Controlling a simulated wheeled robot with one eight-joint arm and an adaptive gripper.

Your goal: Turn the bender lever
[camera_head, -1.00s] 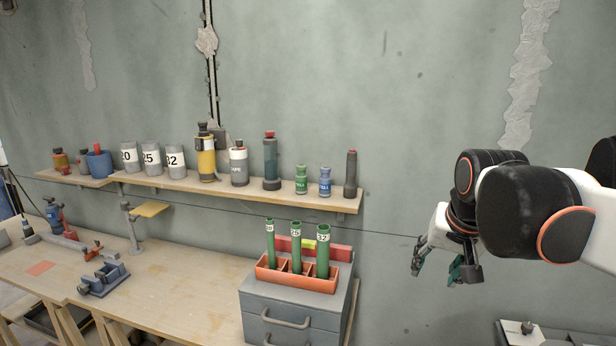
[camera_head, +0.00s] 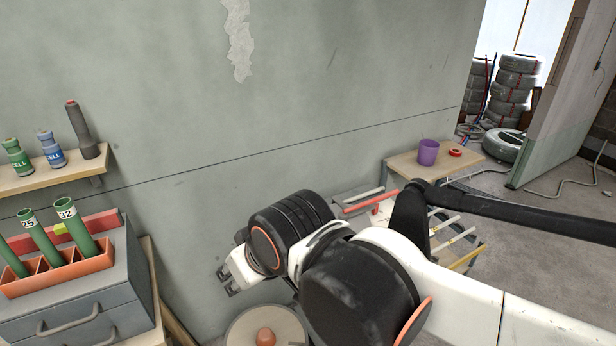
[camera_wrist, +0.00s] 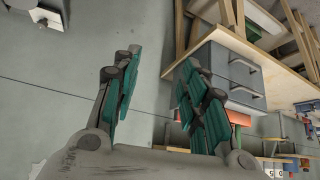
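I cannot make out the bender lever for certain in either view. A red bar (camera_head: 371,200) shows in the head view behind my arm, among pale rods, but I cannot tell whether it belongs to a bender. My gripper (camera_head: 226,281) is at the left end of my arm in the head view, in front of the grey wall and partly hidden by the wrist. In the wrist view my gripper (camera_wrist: 160,66) has its two teal-padded fingers apart with nothing between them.
A grey drawer cabinet (camera_head: 75,290) with green tubes (camera_head: 75,226) in an orange holder stands left. A small wooden table (camera_head: 405,166) holds a purple cup (camera_head: 428,152) and a red ring (camera_head: 455,153). A round-topped object (camera_head: 240,327) lies below my wrist. Open floor lies at the right.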

